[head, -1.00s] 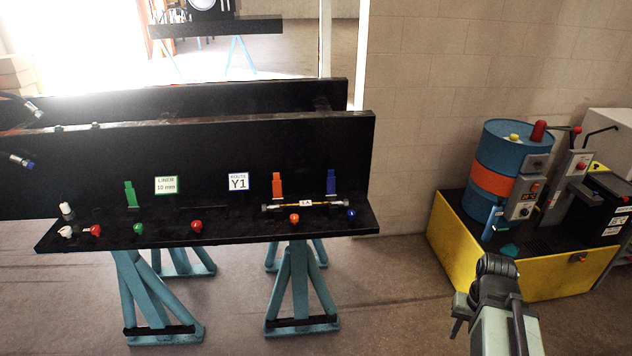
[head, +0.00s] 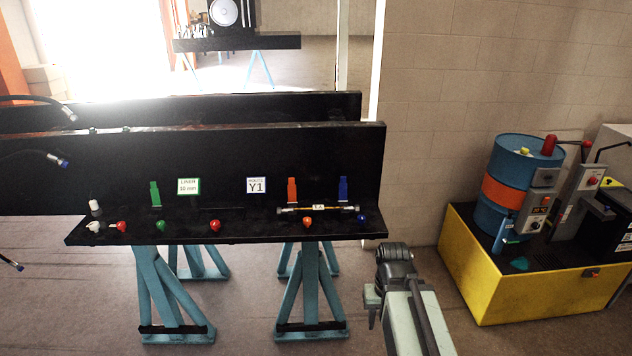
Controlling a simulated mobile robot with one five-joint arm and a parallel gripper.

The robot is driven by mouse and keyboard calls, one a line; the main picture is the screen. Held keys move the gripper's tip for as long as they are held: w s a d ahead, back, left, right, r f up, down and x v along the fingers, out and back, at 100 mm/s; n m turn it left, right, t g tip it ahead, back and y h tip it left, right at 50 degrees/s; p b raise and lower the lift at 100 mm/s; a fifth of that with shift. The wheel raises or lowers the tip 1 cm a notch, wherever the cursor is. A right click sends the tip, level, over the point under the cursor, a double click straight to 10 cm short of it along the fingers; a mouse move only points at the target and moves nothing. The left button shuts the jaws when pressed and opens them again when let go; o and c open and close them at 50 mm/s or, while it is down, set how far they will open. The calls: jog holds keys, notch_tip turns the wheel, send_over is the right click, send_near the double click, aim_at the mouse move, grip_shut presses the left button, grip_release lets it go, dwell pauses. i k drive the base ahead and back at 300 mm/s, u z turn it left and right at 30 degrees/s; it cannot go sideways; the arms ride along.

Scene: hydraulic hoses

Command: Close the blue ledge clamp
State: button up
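The blue ledge clamp (head: 343,189) stands upright at the right end of the black ledge (head: 250,233), with a blue knob (head: 362,218) at the ledge's front edge below it. An orange clamp (head: 292,190) stands upright to its left. A thin hose piece (head: 317,208) with a small label lies along the ledge in front of these two clamps. My gripper (head: 372,310) is at the lower right, in front of and below the ledge's right end, apart from everything. Its fingers point down and are too small and overlapped to tell their opening.
A green clamp (head: 155,194) and several coloured knobs line the ledge, which rests on blue trestles (head: 312,290). A yellow-sided platform (head: 500,290) with a blue drum (head: 520,165) stands to the right. Floor shows between ledge and platform.

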aim_at(342, 187)
jog(key=u, duration=0.15)
jog(key=i, duration=1)
jog(key=u, duration=1.65)
jog(key=k, duration=1.3)
jog(key=z, duration=0.4)
jog(key=i, duration=1)
jog(key=u, duration=0.05)
